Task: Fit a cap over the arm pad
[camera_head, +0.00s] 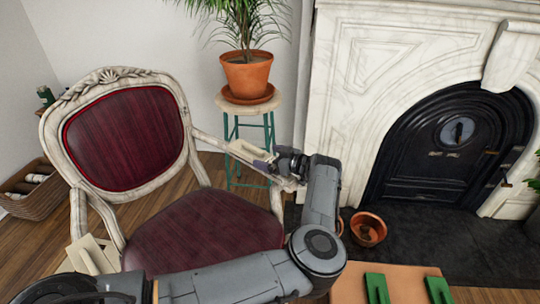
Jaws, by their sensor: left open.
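The armchair has a carved cream frame and dark red upholstery, with its seat (205,232) facing me. A cream, block-like piece (246,150) sits on the armrest at picture right; I cannot tell whether it is the cap or the arm pad. A similar cream piece (92,254) is at the armrest at picture left. My left gripper (266,163) is open at the right armrest, close beside the cream piece there. Its fingertips are small and dark, and contact is unclear. My right gripper is not in view.
A potted plant (246,75) stands on a green-legged stool (249,106) behind the armrest. A wooden board (405,277) with green strips is at the bottom right. A terracotta pot (368,229) lies by the marble fireplace (355,60). A basket (40,195) is at left.

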